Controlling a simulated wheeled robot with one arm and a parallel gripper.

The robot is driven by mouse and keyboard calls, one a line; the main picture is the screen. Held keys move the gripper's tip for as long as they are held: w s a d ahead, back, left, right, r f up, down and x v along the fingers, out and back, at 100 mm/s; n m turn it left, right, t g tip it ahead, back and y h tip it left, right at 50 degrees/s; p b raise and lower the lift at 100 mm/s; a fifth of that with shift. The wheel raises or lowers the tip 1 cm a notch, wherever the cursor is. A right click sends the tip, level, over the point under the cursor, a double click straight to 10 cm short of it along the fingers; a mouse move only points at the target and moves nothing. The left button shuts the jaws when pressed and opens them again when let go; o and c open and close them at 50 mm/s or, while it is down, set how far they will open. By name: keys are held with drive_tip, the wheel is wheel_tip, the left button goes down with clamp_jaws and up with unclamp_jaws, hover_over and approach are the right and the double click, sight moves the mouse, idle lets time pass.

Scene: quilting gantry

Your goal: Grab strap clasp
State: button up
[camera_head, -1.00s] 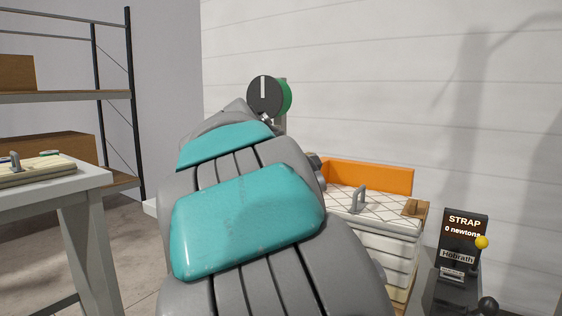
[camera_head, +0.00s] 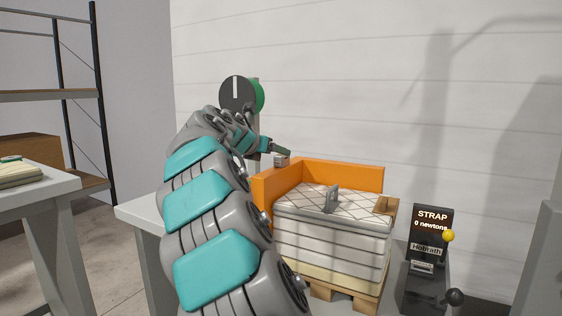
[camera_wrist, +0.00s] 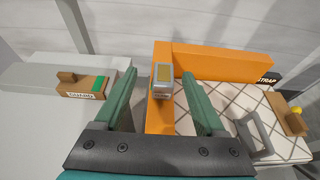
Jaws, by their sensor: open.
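My gripper (camera_wrist: 159,78) is open, with one green finger on each side of the clasp in the picture. I see no finger touching it, and their exact depth relative to it is unclear. In the head view my gripper (camera_head: 284,152) is above the left end of the orange wall (camera_head: 340,174), and the grey clasp (camera_head: 281,162) shows small beside it.
A quilted white stack (camera_head: 330,238) with a grey handle (camera_head: 331,198) and wooden block (camera_head: 386,205) sits inside the orange wall on a pallet (camera_head: 335,294). A STRAP display (camera_head: 432,220) reads 0 newtons. A labelled wooden block (camera_wrist: 82,86) lies on the left table.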

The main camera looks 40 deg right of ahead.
drive_tip(key=x, duration=0.4)
drive_tip(key=shift+s+d+f, duration=0.15)
drive_tip(key=shift+s+f, duration=0.1)
drive_tip(key=shift+f, duration=0.05)
clamp_jaws()
idle(0.3)
